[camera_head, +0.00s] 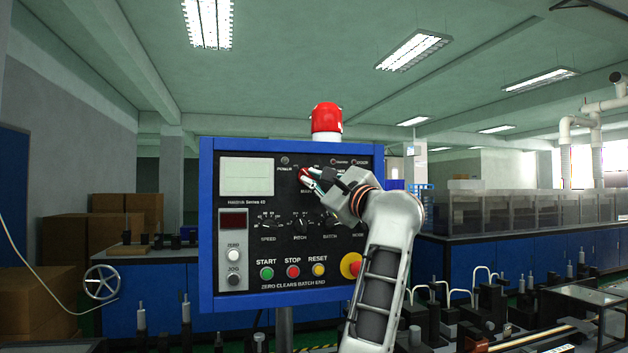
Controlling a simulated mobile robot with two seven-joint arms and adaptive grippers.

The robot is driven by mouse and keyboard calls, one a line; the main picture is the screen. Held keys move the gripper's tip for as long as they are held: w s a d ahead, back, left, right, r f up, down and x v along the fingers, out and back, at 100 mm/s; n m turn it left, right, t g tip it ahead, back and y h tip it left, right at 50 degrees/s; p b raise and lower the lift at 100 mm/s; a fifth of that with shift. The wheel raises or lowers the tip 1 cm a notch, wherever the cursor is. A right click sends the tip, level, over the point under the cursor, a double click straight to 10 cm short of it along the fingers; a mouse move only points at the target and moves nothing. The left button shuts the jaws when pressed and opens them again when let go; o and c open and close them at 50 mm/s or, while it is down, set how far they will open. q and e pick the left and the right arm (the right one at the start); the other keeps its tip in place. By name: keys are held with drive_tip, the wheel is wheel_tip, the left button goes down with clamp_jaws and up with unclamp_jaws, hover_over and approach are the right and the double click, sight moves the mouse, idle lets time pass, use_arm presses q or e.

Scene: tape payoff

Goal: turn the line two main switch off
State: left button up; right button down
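The control panel (208,230) is a black face in a blue frame, standing upright on a post in the middle of the view. The main switch (304,174) is a small red knob at the panel's upper middle, with the start of a "MAIN" label under it. The knob's exact pointing is hidden.
Below are dark knobs for speed, pitch, batch and mode, then green start (266,273), red stop (293,271) and yellow reset (319,269) buttons. A red-and-yellow button (350,265) sits beside my forearm. A red beacon (326,118) tops the panel. Machinery stands lower right.

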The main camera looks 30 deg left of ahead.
use_arm(q)
drive_tip(key=shift+o, duration=1.3)
drive_tip(key=v, duration=0.7)
drive_tip(key=shift+d, duration=0.25)
drive_tip(key=shift+f, duration=0.15)
